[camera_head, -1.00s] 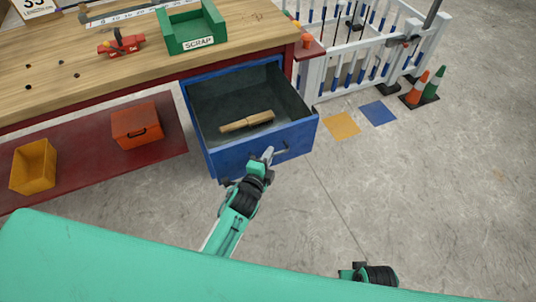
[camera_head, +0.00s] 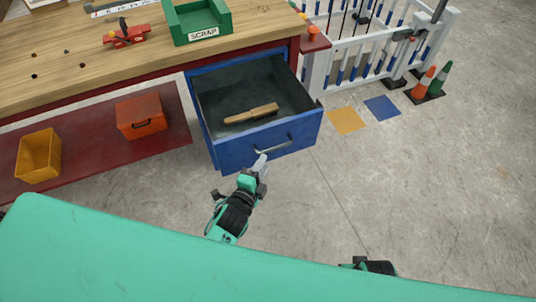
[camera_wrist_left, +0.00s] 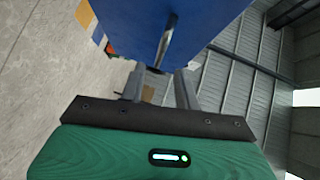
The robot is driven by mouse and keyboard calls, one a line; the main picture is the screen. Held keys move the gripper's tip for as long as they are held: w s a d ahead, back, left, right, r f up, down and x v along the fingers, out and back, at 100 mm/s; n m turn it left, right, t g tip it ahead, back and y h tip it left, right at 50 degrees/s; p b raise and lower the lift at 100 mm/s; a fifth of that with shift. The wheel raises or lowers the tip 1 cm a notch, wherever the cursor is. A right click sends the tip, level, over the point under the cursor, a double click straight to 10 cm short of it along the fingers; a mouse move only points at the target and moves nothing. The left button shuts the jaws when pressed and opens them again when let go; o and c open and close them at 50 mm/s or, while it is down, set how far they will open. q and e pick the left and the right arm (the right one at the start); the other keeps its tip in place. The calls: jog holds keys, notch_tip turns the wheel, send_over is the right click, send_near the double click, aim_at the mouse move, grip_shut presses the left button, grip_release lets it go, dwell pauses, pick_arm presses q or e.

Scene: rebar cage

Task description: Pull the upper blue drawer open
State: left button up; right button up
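The upper blue drawer (camera_head: 250,146) of the workbench stands pulled well out, and a wooden-handled brush (camera_head: 250,113) lies inside it. Its metal bar handle (camera_head: 272,145) is on the front face. My left gripper (camera_head: 262,162) is just in front of the drawer face, near the handle's left end. In the left wrist view, the two fingers (camera_wrist_left: 160,80) are apart, with the handle (camera_wrist_left: 168,42) and blue drawer front (camera_wrist_left: 150,20) just beyond their tips. Nothing shows gripped. Only a dark joint of my right arm shows at the bottom of the head view; its gripper is hidden.
The wooden bench top (camera_head: 80,60) holds a green SCRAP tray (camera_head: 198,26) and a red tool (camera_head: 127,36). A red lower shelf (camera_head: 90,150) carries an orange box (camera_head: 142,116) and a yellow bin (camera_head: 38,155). Cones (camera_head: 424,82) and a white fence stand right.

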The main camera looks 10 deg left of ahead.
pick_arm(q)
jog(key=v, duration=0.5)
jog(key=shift+s+a, duration=0.1)
jog(key=shift+s, duration=0.25)
pick_arm(e)
jog(key=shift+w, duration=0.1)
jog(key=shift+a, duration=0.1)
